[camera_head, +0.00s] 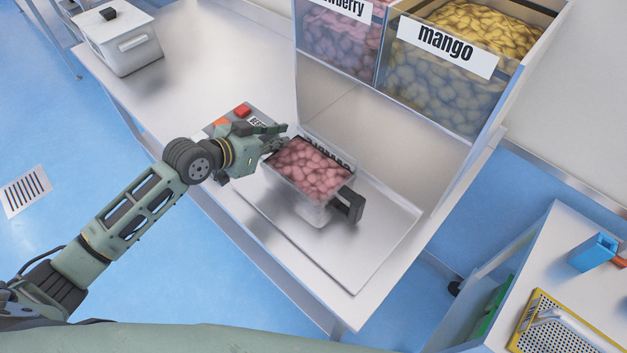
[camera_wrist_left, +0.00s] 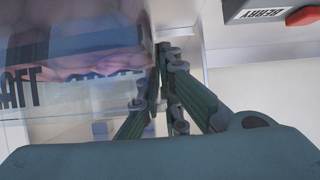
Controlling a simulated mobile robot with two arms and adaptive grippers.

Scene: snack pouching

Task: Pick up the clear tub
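The clear tub (camera_head: 312,208) is full of pink pieces and has a black handle (camera_head: 349,205) on its right side. It is over the metal tray on the bench; whether its base touches the tray is hard to tell. My left gripper (camera_head: 279,141) is at the tub's upper left side. In the left wrist view its fingers (camera_wrist_left: 164,58) come together at the edge of the tub's see-through wall (camera_wrist_left: 70,75) and look closed on it; the exact contact is partly hidden. My right gripper is not in view.
The tray (camera_head: 372,255) lies on the metal bench. Bins of strawberry (camera_head: 340,40) and mango (camera_head: 435,90) stand behind. A small scale-like device (camera_head: 243,111) with a red button is left of the tub. A lidded white box (camera_head: 130,45) stands far left.

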